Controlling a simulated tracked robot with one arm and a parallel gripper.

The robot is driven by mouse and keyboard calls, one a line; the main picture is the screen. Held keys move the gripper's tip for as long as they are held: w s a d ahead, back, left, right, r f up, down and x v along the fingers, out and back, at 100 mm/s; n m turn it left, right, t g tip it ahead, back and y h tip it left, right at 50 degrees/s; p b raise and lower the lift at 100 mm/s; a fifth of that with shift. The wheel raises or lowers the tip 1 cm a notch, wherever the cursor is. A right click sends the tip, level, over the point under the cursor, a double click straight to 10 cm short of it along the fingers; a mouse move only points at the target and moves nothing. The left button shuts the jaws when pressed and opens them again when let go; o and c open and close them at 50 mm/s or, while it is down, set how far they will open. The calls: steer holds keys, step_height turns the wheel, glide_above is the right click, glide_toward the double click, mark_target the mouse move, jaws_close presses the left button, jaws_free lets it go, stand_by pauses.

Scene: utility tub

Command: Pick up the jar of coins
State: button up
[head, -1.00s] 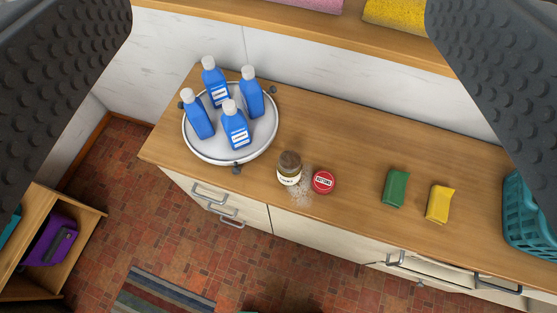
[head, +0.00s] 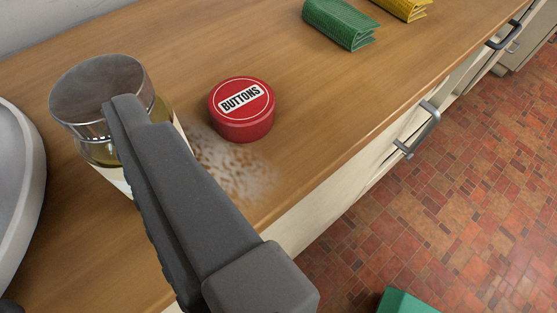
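The jar (head: 85,108) stands upright on the wooden counter at the left of the view. It is glass with a grey metal lid, yellowish-brown contents and a pale label. The label's text is hidden, so I cannot read what it names. One dark finger of my gripper (head: 125,105) crosses in front of the jar, its tip over the lid's front edge in the picture. I cannot tell whether it touches the jar. The other finger is out of view, and no finger closes in beside this one, so the gripper looks open.
A red round tin marked BUTTONS (head: 242,110) sits close right of the jar. The white round tray (head: 18,190) is at the left edge. Green (head: 340,24) and yellow (head: 403,8) packets lie farther back.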

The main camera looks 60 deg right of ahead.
steer(key=s+d+f+g+h, duration=0.1)
steer(key=s+d+f+h, duration=0.15)
steer(key=f, duration=0.35)
steer(key=shift+y, duration=0.45)
steer(key=x, duration=0.2)
steer(key=b+x, duration=0.1)
steer(key=x, duration=0.2)
steer(key=b+x, duration=0.1)
steer(key=x, duration=0.1)
steer(key=shift+w+a+f, duration=0.1)
steer(key=shift+w+f, duration=0.05)
steer(key=shift+f, duration=0.2)
steer(key=shift+b+x, duration=0.7)
steer(key=shift+x, duration=1.95)
steer(key=shift+a, duration=0.1)
steer(key=shift+c, duration=0.4)
steer(key=c, duration=1.4)
steer(key=shift+r, duration=0.1)
steer(key=shift+c, duration=0.2)
